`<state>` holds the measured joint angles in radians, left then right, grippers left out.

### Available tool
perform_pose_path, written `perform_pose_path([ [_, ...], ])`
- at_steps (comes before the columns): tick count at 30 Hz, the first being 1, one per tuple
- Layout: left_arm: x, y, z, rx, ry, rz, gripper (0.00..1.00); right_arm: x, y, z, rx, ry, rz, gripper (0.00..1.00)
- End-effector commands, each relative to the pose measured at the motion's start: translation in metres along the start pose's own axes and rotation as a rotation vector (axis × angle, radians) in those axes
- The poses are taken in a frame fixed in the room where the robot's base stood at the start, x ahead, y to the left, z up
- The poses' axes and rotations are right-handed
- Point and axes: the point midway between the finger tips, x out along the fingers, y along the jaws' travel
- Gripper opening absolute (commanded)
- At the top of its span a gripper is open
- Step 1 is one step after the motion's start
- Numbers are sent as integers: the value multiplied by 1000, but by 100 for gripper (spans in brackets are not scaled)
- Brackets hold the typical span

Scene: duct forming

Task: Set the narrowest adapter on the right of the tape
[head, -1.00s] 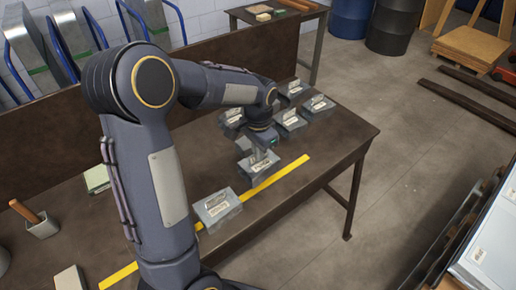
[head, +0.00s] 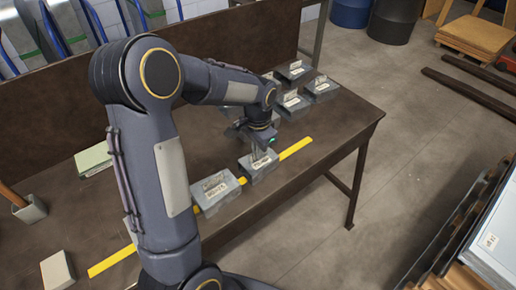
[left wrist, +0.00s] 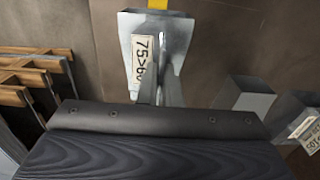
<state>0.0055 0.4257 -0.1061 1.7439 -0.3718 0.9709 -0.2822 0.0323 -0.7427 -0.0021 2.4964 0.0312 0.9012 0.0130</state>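My left gripper (head: 260,150) is shut on a grey metal adapter (head: 260,170), whose label reads "75>6…" in the left wrist view (left wrist: 143,65), the rest hidden. This adapter is over the yellow tape (head: 295,149); I cannot tell whether it touches the table. Further adapters stand towards the back right: one at the back (head: 294,72), one at the right (head: 321,88) and one nearer (head: 291,105). More are partly hidden behind my arm. My right gripper is out of view.
The brown table (head: 335,140) has free room right of the held adapter. A green-white pad (head: 93,158), a cup with a wooden handle (head: 30,210) and a pale block (head: 58,270) lie on the left. A dark backboard (head: 60,95) rises behind.

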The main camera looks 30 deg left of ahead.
Motion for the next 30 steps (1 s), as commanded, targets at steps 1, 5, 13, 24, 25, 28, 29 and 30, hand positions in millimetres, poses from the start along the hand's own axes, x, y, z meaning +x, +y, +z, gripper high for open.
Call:
perform_pose_path([
  [1, 0, 0, 0, 0, 0, 0, 0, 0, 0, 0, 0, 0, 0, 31],
  [5, 0, 0, 0, 0, 0, 0, 0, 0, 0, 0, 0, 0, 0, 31],
  [13, 0, 0, 0, 1, 0, 0, 30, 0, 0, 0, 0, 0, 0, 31],
  [24, -8, 0, -1, 1, 1, -1, 30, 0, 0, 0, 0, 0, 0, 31],
  [25, -11, 0, -1, 1, 2, -1, 30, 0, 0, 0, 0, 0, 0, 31],
  [28, -28, 0, -1, 1, 5, -1, 30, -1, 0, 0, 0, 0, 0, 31],
  [29, -34, 0, -1, 1, 5, -1, 30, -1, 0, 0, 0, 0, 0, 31],
  [30, -41, 0, -1, 1, 5, -1, 30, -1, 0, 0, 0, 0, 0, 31],
])
